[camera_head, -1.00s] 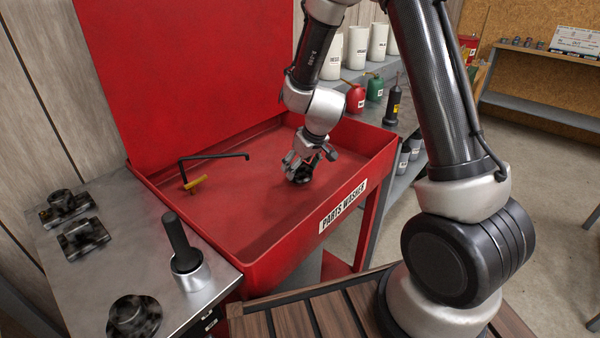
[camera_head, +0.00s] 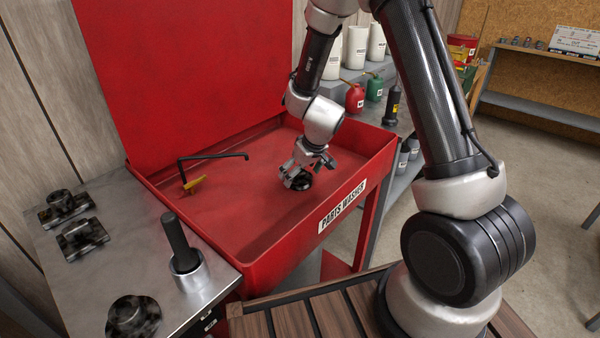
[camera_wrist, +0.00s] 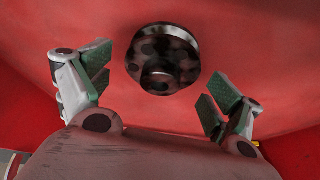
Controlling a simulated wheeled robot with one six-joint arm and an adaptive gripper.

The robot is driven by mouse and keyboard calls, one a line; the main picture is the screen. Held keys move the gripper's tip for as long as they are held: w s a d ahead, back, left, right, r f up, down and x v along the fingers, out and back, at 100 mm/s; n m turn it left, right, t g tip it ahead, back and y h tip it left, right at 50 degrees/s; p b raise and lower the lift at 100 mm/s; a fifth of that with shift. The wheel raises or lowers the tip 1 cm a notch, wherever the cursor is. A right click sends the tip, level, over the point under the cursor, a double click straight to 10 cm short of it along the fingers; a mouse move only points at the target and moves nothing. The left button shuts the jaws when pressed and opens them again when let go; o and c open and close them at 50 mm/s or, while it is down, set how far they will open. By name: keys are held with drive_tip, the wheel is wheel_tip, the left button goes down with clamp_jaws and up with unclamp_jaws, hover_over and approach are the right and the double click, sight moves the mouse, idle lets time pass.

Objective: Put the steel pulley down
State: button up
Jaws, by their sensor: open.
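The steel pulley (camera_wrist: 163,58) is round, dark and mottled with grime. In the wrist view it lies on the red floor of the parts washer, just beyond and between my fingertips. My gripper (camera_wrist: 155,85) is open, with its green-padded fingers apart on either side and not touching the pulley. In the head view my gripper (camera_head: 297,177) is low inside the red parts washer basin (camera_head: 240,217), and the dark pulley (camera_head: 302,182) shows partly behind the fingers.
A black spout with a yellow handle (camera_head: 195,183) stands in the basin's left part. A steel bench (camera_head: 120,235) at left holds several grimy parts and a brush in a metal cup (camera_head: 190,276). The basin's red walls surround my gripper; its floor is otherwise clear.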

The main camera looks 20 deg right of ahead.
drive_tip(key=s+d+r+m, duration=0.1)
drive_tip(key=s+d+r, duration=0.2)
drive_tip(key=s+r, duration=0.35)
drive_tip(key=s+d+r, duration=0.2)
drive_tip(key=s+r, duration=0.1)
drive_tip(key=r, duration=0.6)
drive_tip(key=s+d+r+m, duration=0.1)
drive_tip(key=s+d+r, duration=0.25)
drive_tip(key=r, duration=0.35)
drive_tip(key=s+d+r+m+h, duration=0.1)
drive_tip(key=s+d+r, duration=0.2)
drive_tip(key=s, duration=0.5)
drive_tip(key=s+d+r+m, duration=0.1)
drive_tip(key=s+d+r, duration=0.2)
drive_tip(key=s, duration=0.6)
drive_tip(key=shift+d+m+h, duration=0.2)
drive_tip(key=shift+m+h, duration=0.1)
drive_tip(key=shift+h, duration=0.1)
drive_tip(key=shift+a+r, duration=0.1)
